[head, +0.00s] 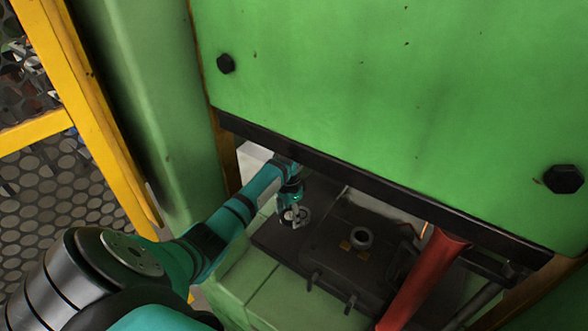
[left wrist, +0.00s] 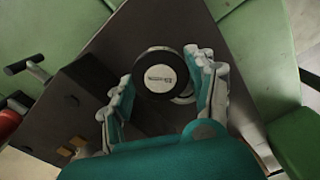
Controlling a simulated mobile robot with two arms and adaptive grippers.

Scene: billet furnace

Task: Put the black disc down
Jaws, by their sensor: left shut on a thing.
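My left gripper (head: 293,216) reaches in under the green press head, above the dark flat bed. It is shut on the black disc (left wrist: 138,78), which has a pale round centre and sits between the two fingers in the left wrist view, where the gripper (left wrist: 158,82) also shows. The disc is over the dark plate (left wrist: 115,45); I cannot tell whether it touches it. In the head view the disc is small and mostly hidden by the fingers. My right gripper is not in view.
A dark die block (head: 340,258) with a round black socket (head: 362,238) and handles stands right of the gripper. A yellow post (head: 95,120) stands left.

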